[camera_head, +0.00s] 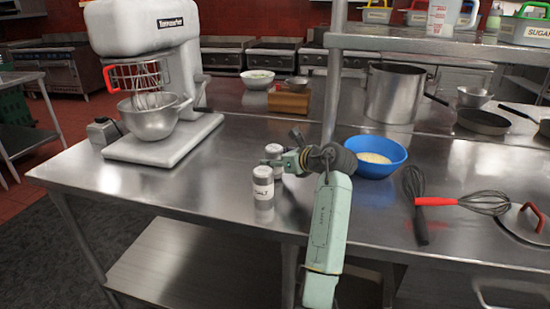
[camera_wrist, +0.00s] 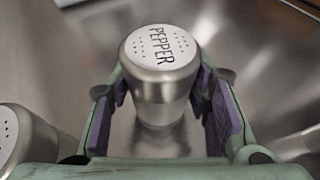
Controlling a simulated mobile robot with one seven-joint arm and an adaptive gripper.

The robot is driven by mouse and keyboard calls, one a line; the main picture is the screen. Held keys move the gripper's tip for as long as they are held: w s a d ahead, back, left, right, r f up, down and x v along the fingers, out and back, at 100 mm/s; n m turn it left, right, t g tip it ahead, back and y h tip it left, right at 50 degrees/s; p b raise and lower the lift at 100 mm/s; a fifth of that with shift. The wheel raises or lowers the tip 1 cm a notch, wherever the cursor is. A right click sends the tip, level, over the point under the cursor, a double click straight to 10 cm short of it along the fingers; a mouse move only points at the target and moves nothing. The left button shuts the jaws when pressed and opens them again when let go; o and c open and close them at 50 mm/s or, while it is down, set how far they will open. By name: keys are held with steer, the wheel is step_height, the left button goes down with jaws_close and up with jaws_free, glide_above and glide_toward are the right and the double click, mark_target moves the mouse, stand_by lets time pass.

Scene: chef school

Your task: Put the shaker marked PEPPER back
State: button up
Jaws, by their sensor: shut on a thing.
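The pepper shaker (camera_wrist: 160,62) stands upright between my fingers in the wrist view, its lid marked PEPPER facing the camera. In the head view the pepper shaker (camera_head: 273,151) shows just behind the salt shaker, partly hidden by my gripper. My gripper (camera_wrist: 172,105) is shut on the pepper shaker, with purple pads on both sides of its body. My gripper also shows in the head view (camera_head: 287,160), reaching in from the right. The salt shaker (camera_head: 263,182) stands on the steel counter (camera_head: 215,165) close in front. Its lid (camera_wrist: 20,135) shows at the wrist view's left edge.
A stand mixer (camera_head: 150,75) stands to the left on the counter. A shelf post (camera_head: 333,85) rises behind my gripper. The counter left of the shakers is clear.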

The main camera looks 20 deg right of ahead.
steer(key=shift+f, duration=0.15)
steer(key=shift+f, duration=0.2)
steer(key=o, duration=1.3)
steer(key=shift+r, duration=0.25)
steer(key=b+v, duration=0.4)
steer(key=v, duration=0.8)
steer(key=shift+f, duration=0.1)
